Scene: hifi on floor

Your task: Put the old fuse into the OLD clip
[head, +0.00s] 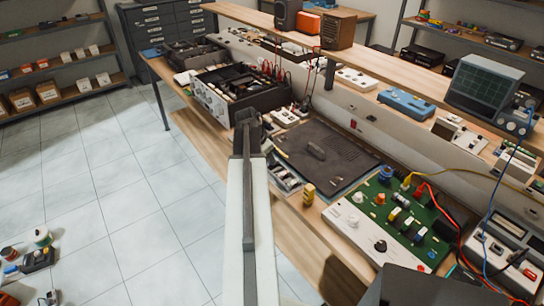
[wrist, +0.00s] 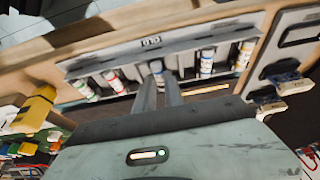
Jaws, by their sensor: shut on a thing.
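In the wrist view my gripper (wrist: 158,88) is shut, its two fingers reaching up to a small pale cylinder (wrist: 156,66), which looks like the old fuse. The fuse is at the grey clip holder (wrist: 100,62), just below a small label (wrist: 151,42) that seems to read OLD. I cannot tell whether the fuse is seated in the clip or only in front of it. In the head view my gripper (head: 248,118) is seen from behind, and the fuse is hidden. The grey holder (head: 284,178) lies on the bench to its right.
A yellow block (head: 309,194) stands beside the dark mat (head: 325,155). A green circuit board (head: 400,205) lies to the right, and an open black case (head: 240,90) is behind.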

